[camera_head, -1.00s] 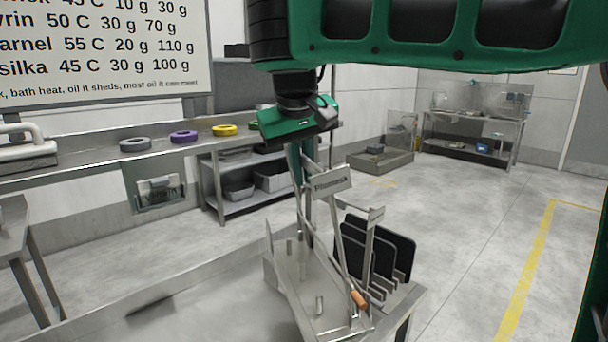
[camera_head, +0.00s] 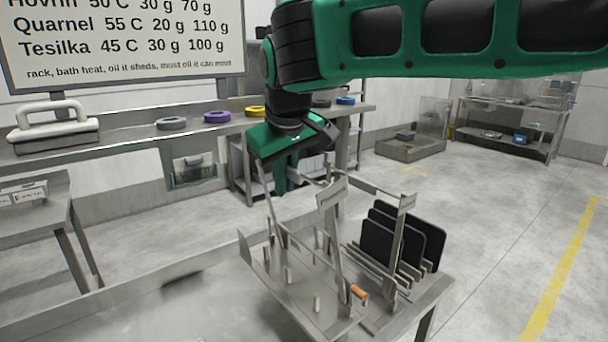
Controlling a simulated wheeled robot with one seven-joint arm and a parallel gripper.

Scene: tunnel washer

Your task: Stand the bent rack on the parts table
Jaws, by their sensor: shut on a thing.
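The rack (camera_head: 312,282) is a steel plate with several upright pegs, thin posts and a top bar. It is tilted, low over the front steel table (camera_head: 130,318), in the head view. A tag (camera_head: 332,192) sits on one of its posts. My gripper (camera_head: 288,184) is shut on the rack near its upper frame; the fingers are partly hidden by the frame and wrist. I cannot tell whether the rack's lower edge touches the table. No label shows which table is the parts table.
Black plates (camera_head: 395,240) stand in slots at the table's right corner, close behind the rack. An orange-handled tool (camera_head: 358,292) is beside the rack's front edge. A side table (camera_head: 35,205) stands left; coloured rings (camera_head: 217,117) lie on the back shelf. The front table's left part is bare.

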